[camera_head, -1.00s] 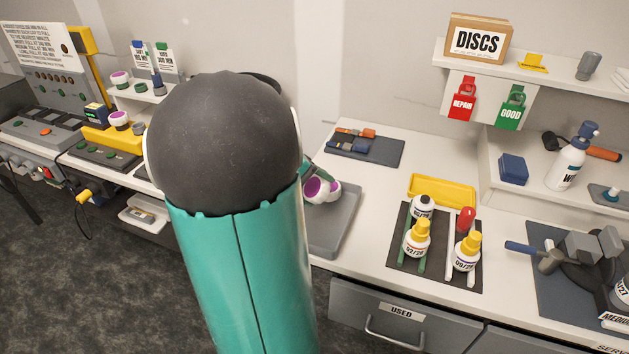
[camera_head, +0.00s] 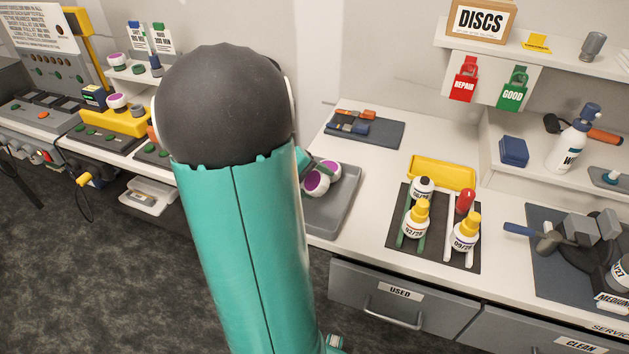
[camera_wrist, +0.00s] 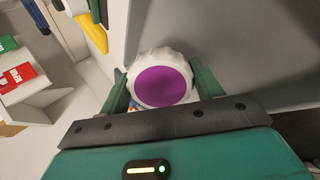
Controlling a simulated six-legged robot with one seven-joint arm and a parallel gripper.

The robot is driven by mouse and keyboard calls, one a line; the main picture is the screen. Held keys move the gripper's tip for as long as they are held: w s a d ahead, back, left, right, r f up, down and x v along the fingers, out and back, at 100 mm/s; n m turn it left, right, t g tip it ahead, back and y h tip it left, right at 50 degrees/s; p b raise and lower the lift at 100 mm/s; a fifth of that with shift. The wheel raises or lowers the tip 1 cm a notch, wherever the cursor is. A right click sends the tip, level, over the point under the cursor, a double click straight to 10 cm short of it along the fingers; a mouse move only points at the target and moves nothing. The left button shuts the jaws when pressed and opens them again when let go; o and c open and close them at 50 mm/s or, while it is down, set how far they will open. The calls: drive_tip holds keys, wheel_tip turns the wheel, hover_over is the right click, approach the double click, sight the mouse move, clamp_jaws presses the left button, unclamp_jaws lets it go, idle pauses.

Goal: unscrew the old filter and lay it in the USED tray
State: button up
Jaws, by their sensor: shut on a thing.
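In the wrist view my gripper (camera_wrist: 162,92) is shut on a white filter with a purple face (camera_wrist: 163,84), one green finger on each side. In the head view my arm hides most of my gripper. Two white filters with purple faces show close together just right of my arm, a nearer filter (camera_head: 316,183) and a farther filter (camera_head: 330,167), over a grey tray (camera_head: 347,196). I cannot tell which of them is the one held, or whether it touches the tray. A USED label (camera_head: 400,292) is on the drawer front below the bench.
A yellow tray (camera_head: 442,172) and a dark mat with several bottles (camera_head: 417,219) stand right of the grey tray. A mat with tools (camera_head: 365,131) lies behind it. A shelf with REPAIR and GOOD tags (camera_head: 465,80) overhangs the right.

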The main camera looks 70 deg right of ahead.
drive_tip(key=shift+a+f, duration=0.15)
drive_tip(key=shift+f, duration=0.65)
drive_tip(key=o, duration=1)
drive_tip(key=shift+f, duration=0.15)
drive_tip(key=shift+o, duration=0.8)
drive_tip(key=shift+r, duration=0.6)
wheel_tip(320, 180, up, 8)
drive_tip(key=shift+f, duration=0.1)
drive_tip(key=w+a+f+n+t, duration=0.1)
drive_tip(key=w+a+f, duration=0.2)
drive_tip(key=w, duration=0.6)
drive_tip(key=w+a+f+n+t+y, duration=0.1)
drive_tip(key=w+a+f+n+t, duration=0.1)
drive_tip(key=w+a, duration=0.4)
drive_tip(key=w+a+f+n+t, duration=0.2)
drive_tip(key=w+a+f, duration=0.3)
drive_tip(key=w, duration=0.8)
drive_tip(key=shift+w+y, duration=0.25)
drive_tip(key=shift+y, duration=0.05)
drive_tip(key=shift+f, duration=0.1)
